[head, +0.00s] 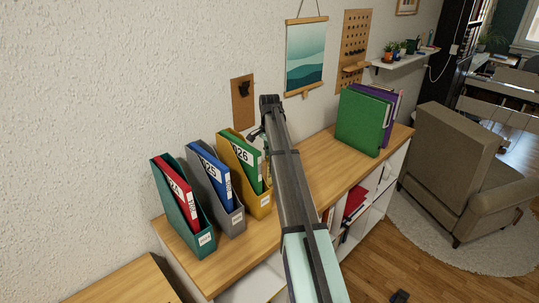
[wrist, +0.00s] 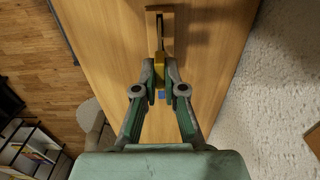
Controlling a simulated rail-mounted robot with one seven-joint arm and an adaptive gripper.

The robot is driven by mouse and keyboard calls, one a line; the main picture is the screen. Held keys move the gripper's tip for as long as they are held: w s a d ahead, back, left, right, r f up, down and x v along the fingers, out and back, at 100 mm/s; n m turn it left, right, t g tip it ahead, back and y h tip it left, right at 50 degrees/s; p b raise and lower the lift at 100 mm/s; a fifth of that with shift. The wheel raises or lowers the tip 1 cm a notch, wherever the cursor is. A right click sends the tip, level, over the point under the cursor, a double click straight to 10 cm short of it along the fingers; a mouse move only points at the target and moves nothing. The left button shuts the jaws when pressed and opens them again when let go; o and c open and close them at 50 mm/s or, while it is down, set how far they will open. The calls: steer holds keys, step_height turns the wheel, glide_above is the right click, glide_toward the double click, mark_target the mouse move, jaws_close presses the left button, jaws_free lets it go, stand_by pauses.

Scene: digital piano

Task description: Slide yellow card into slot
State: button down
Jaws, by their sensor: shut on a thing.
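In the wrist view my gripper (wrist: 160,75) is shut on a yellow card (wrist: 159,66), seen nearly edge-on between the fingertips. A narrow light-wood holder with a dark slot (wrist: 151,30) stands on the wooden top just beyond the fingertips. The card's far end meets the holder's near end in the picture; I cannot tell whether any of it is inside the slot. In the head view my gripper (head: 264,142) hangs near the wall, beside the yellow file holder, mostly hidden by my arm. The card and slotted holder cannot be made out there.
Teal (head: 182,215), grey (head: 216,190) and yellow (head: 243,170) file holders stand left of my arm on the wooden cabinet top (head: 315,168). Green and purple binders (head: 362,122) stand at right. Clear wood lies between them and my arm. A small blue thing (wrist: 162,95) shows between my fingers.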

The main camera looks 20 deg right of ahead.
steer(key=shift+f+b, duration=0.3)
steer(key=shift+f, duration=0.7)
stand_by(0.6)
steer(key=c, duration=1.2)
jaws_free()
steer(key=shift+r, duration=0.15)
steer(key=shift+r+p, duration=1.6)
steer(key=shift+r, duration=1.3)
